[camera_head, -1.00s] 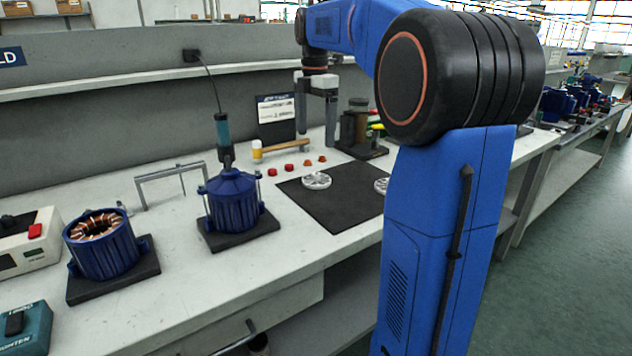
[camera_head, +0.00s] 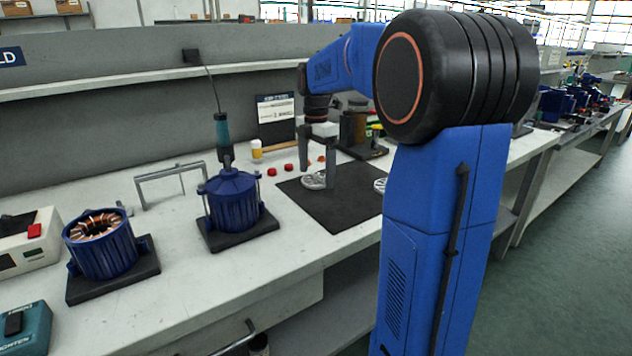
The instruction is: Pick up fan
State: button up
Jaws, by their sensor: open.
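A silver, round, fan-like disc (camera_head: 314,183) lies on the black mat (camera_head: 335,212), near the mat's back left part. A second silver disc (camera_head: 379,185) lies at the mat's right and is mostly hidden behind my arm. My gripper (camera_head: 318,176) points down over the first disc with its two grey fingers apart. One finger passes in front of the disc's right side. The gripper looks empty. I cannot tell whether the fingers touch the disc.
A blue motor housing (camera_head: 234,203) and a blue stator with copper windings (camera_head: 100,246) stand left on dark bases. Red caps (camera_head: 289,168), a yellow-white bottle (camera_head: 256,151) and a sign (camera_head: 275,120) are behind. A dark stand (camera_head: 362,133) is behind right.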

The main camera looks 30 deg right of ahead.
jog(key=shift+f, duration=0.3)
jog(key=shift+c, duration=0.6)
jog(key=c, duration=0.8)
notch_tip(320, 180, up, 10)
